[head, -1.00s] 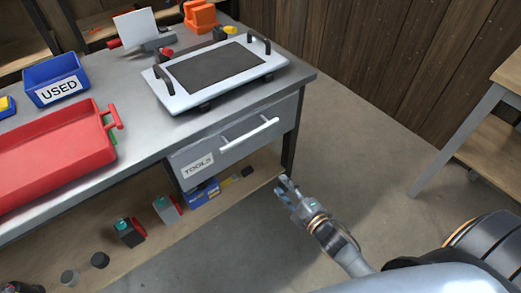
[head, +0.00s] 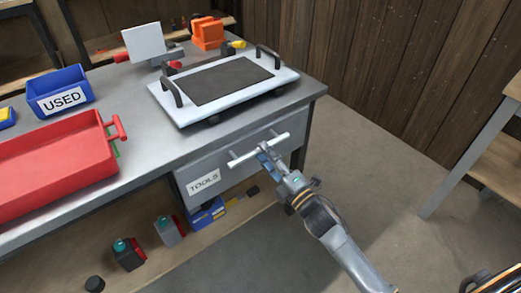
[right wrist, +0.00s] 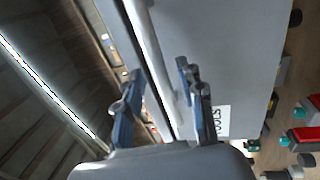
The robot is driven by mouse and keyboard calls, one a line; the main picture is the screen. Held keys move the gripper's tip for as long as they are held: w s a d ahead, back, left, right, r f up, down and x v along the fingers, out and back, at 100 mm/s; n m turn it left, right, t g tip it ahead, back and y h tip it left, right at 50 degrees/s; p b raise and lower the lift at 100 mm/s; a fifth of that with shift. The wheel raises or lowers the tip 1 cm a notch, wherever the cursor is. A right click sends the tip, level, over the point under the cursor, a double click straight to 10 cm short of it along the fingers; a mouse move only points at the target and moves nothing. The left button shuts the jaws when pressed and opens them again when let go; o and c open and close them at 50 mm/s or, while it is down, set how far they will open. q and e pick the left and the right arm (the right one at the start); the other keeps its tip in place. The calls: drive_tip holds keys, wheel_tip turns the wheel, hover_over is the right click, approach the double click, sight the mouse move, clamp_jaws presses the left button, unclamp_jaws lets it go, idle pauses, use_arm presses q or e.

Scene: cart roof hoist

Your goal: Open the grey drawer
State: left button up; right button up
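The grey drawer (head: 214,163) sits under the right part of the workbench top, with a "TOOLS" label (head: 203,182) on its front. It looks closed. Its pale bar handle (head: 240,158) runs along the front. My right gripper (head: 267,154) is at the middle of this handle. In the right wrist view, the fingers of my right gripper (right wrist: 160,95) are apart, with the handle bar (right wrist: 147,38) running between them. A gap shows beside the bar, and I cannot tell whether a finger touches it.
On the workbench (head: 140,150) are a white tray with a dark panel (head: 290,76), a red tray (head: 50,168) and a blue "USED" bin (head: 62,92). Small items stand on the lower shelf (head: 200,240). The floor (head: 390,170) in front of the drawer is open.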

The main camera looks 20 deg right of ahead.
drive_tip(key=shift+x, duration=1.35)
clamp_jaws()
